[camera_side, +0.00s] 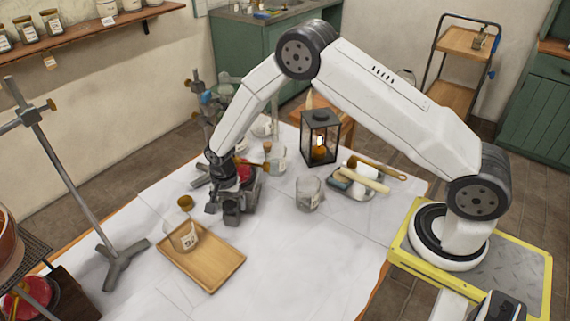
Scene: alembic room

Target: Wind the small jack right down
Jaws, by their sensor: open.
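A dark piece with red on it (245,174) shows just behind my gripper and may be the small jack. My gripper hides much of it, so its height and its knob are not clear. My gripper (228,210) points down, low over the white-covered table, in front of this piece. Its jaws are open, and I see nothing held between them. I cannot tell whether it touches the piece.
A wooden tray (215,272) with a glass beaker (184,238) lies in front. A glass jar (308,194), a black lantern (319,138) and a tray of tools (345,187) stand right. A metal stand (85,190) rises left. The front-right table (310,265) is clear.

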